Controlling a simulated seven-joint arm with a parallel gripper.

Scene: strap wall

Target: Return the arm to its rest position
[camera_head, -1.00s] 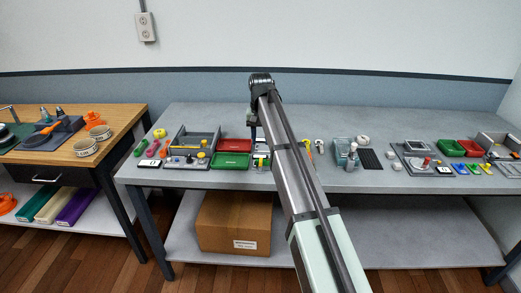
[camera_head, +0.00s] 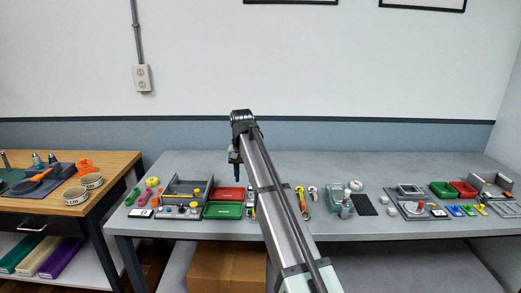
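My arm reaches up from the bottom of the head view, a little right of the middle, over the grey bench (camera_head: 300,166). Its far end bends down at a dark joint. My gripper (camera_head: 237,174) hangs below that joint as a small dark shape, above the bench and near the red tray (camera_head: 228,194). It is too small to tell whether the fingers are open or shut. I see nothing clearly held in it. My arm hides part of the bench's middle.
A green tray (camera_head: 222,211) and a grey fixture (camera_head: 181,206) stand left of my arm. A clear box (camera_head: 337,202), black mat (camera_head: 363,205) and more trays stand to the right. A wooden table (camera_head: 110,163) is at far left. The bench's back strip is clear.

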